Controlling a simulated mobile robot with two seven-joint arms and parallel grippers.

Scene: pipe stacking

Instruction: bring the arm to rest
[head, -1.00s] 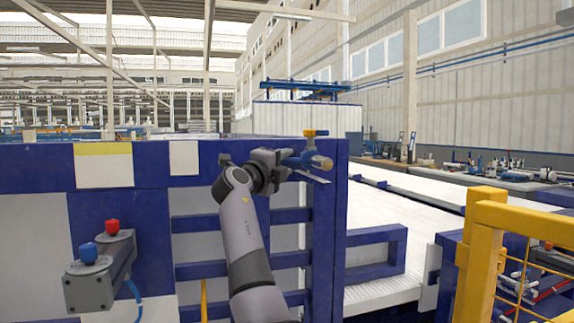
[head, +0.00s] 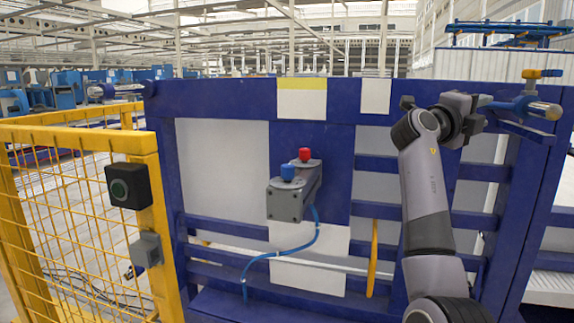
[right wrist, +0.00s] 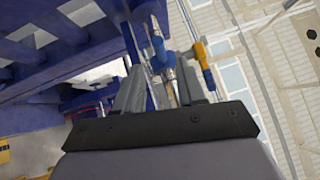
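My right gripper (head: 484,112) is at the upper right of the blue frame, its fingers pointing right toward a blue and metal pipe fitting (head: 541,109) with a yellow handle. In the right wrist view, the two fingers of my right gripper (right wrist: 161,75) stand apart. The fitting (right wrist: 160,55) shows in line with the gap between them, beyond the fingertips. No object is seen clamped, and I cannot tell whether any finger touches the fitting. My left gripper is not in view.
The blue frame (head: 222,100) stands close in front. A grey button box (head: 285,204) with blue and red buttons juts from it, left of my right arm. A yellow mesh fence (head: 75,143) with a black button box (head: 128,186) stands at the left.

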